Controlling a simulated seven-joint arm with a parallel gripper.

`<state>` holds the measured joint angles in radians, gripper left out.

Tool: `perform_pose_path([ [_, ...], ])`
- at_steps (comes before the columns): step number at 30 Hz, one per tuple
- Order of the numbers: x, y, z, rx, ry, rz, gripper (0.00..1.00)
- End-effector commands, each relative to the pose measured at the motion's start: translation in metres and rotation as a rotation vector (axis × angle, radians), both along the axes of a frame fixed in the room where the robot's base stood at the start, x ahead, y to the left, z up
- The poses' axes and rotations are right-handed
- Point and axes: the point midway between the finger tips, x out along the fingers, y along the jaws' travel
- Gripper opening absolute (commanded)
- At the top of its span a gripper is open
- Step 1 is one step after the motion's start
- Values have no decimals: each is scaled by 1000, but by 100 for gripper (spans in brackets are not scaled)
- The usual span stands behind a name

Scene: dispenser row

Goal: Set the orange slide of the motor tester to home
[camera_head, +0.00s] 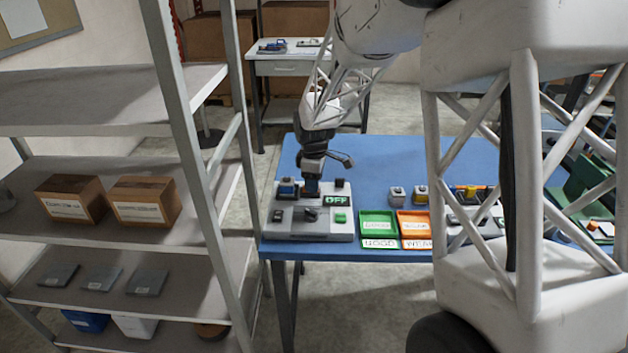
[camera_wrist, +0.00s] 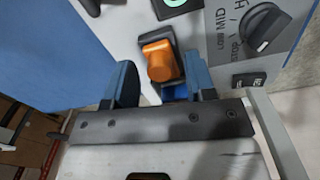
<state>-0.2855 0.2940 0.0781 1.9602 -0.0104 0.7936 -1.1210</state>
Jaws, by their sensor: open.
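The motor tester (camera_head: 310,233) is a light grey box near the front left of the blue table, with a display reading OFF, a dark knob and a green button. Its orange slide (camera_wrist: 162,60) shows in the wrist view on a dark base. The slide is not visible in the head view, where my gripper (camera_head: 312,188) is over the tester. In the wrist view the two blue-faced fingers of my gripper (camera_wrist: 160,75) are apart, one on each side of the slide's near part. Whether either finger touches the slide is unclear.
A green tray (camera_head: 377,222) and an orange tray (camera_head: 414,224) lie right of the tester. A metal shelf (camera_head: 100,235) stands to the left.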

Motion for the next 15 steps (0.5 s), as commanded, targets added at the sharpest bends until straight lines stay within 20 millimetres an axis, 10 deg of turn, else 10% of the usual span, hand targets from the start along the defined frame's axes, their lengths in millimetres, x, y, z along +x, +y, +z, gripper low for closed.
perform_pose_path([
  [6,0,0,0,0,0,0,50],
  [15,0,0,0,0,0,0,4],
])
